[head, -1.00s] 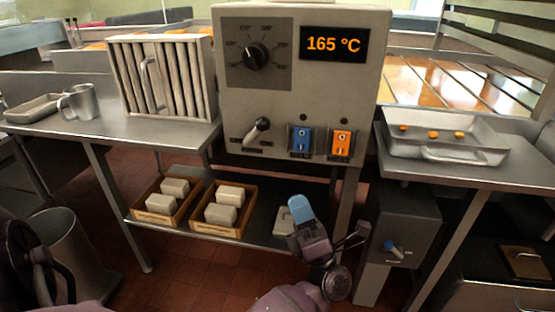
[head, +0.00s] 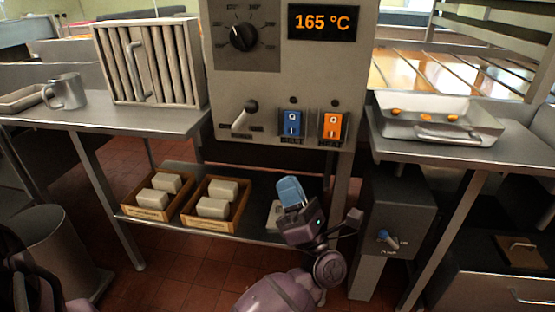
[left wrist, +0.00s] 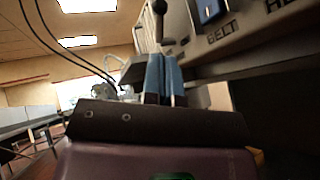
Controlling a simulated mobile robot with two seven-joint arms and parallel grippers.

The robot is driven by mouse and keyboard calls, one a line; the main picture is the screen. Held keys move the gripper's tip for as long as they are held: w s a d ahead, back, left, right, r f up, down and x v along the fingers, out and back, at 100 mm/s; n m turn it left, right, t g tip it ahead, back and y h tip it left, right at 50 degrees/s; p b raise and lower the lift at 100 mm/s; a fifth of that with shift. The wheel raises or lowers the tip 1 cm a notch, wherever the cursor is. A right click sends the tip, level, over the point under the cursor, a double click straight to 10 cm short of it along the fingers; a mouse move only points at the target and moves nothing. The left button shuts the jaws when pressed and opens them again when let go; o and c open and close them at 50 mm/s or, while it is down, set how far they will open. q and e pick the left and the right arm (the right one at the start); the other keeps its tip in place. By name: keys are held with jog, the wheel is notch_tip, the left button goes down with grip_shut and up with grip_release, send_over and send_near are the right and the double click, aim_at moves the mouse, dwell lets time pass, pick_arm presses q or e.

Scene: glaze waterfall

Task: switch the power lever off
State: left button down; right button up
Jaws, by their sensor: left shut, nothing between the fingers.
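The power lever (head: 244,114) is a metal handle with a dark knob on the lower left of the grey control panel (head: 225,90). It tilts up and to the right. Small labels sit beside and below it, too small to read fully. My left gripper (head: 290,191) has blue fingers, shut with nothing between them. It is below the panel, lower and to the right of the lever, and apart from it. In the left wrist view the shut fingers (left wrist: 164,76) point up, with a dark lever knob (left wrist: 160,7) beyond them. My right gripper is not in view.
A blue belt switch (head: 291,123) and an orange heat switch (head: 332,126) are right of the lever. The dial (head: 243,37) and 165 °C display (head: 323,21) are above. A shelf below holds wooden trays (head: 217,201) of blocks.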

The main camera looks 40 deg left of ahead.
aim_at(246, 114)
pick_arm(q)
jog(key=shift+p+x, duration=0.4)
jog(key=shift+x, duration=6.15)
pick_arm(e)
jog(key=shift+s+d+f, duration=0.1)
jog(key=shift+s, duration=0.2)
pick_arm(q)
jog(key=shift+r+n+g, duration=0.2)
jog(key=shift+n+g, duration=0.3)
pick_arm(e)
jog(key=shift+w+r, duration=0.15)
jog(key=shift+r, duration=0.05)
